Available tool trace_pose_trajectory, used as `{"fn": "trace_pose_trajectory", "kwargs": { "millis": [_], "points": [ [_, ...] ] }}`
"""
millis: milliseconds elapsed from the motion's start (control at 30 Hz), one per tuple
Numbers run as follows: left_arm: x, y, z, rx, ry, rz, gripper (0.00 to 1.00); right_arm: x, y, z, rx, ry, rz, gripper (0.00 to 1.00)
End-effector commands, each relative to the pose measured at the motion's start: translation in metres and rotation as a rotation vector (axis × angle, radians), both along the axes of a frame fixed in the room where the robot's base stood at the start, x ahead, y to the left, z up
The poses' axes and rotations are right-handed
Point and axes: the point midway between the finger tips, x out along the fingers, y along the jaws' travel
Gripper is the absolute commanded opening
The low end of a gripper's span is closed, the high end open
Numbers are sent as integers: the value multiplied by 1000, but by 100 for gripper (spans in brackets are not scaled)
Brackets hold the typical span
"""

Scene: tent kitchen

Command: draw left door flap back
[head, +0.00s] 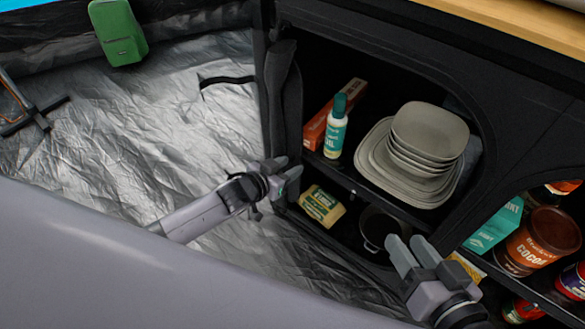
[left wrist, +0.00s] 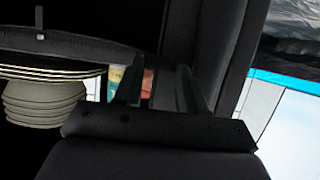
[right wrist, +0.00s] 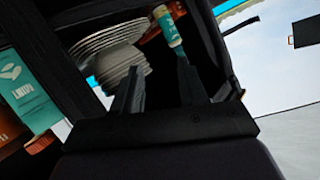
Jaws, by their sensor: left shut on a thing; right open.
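The left door flap (head: 283,95) is dark fabric, gathered in a narrow upright bunch at the left side of the cupboard opening. In the left wrist view dark fabric (left wrist: 222,55) stands just right of the fingers. My left gripper (head: 286,168) is at the lower end of the flap and is shut on it; the exact grip is hard to see in the dark. It also shows in the left wrist view (left wrist: 158,88). My right gripper (head: 404,252) is open and empty, in front of the lower right of the opening; its fingers also show in the right wrist view (right wrist: 160,85).
The open cupboard holds a stack of grey plates and bowls (head: 425,140), a teal-capped bottle (head: 336,128), a red box (head: 345,95), a yellow packet (head: 321,206) and a dark pot (head: 376,226). Cocoa tin (head: 545,238) and teal box (head: 497,226) stand right. Silver ground (head: 130,130) lies left.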

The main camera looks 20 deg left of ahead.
Motion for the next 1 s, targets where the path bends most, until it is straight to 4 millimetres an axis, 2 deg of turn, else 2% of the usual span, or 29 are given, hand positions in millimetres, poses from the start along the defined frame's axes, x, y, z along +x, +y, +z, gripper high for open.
{"fn": "trace_pose_trajectory", "kwargs": {
  "millis": [133, 167, 200, 233, 600, 800, 900, 1000],
  "points": [
    [0, 1, 0, 3, 0, 1, 0, 2, 1, -1, 3, -2, -2, 43],
    [0, 1, 0, 3, 0, 1, 43, 2, 1, 0, 3, -2, -2, 43],
    [0, 1, 0, 3, 0, 1, 56, 3, 1, 0, 3, -4, -2, 43],
    [0, 1, 0, 3, 0, 1, 64, 3, 1, 1, 3, -5, -2, 43],
    [-4, 1, 2, 1, 2, 1, 64, 2, 2, 6, 5, -11, -1, 43],
    [-25, 9, 13, 1, 3, 1, 64, 1, 1, 16, -2, 1, -1, 43],
    [-37, 14, 18, 1, 3, 2, 64, -3, -8, 6, -53, 25, -18, 43],
    [-48, 17, 23, 1, 3, 1, 64, -4, -13, 7, -84, 20, -29, 43]
  ]
}}
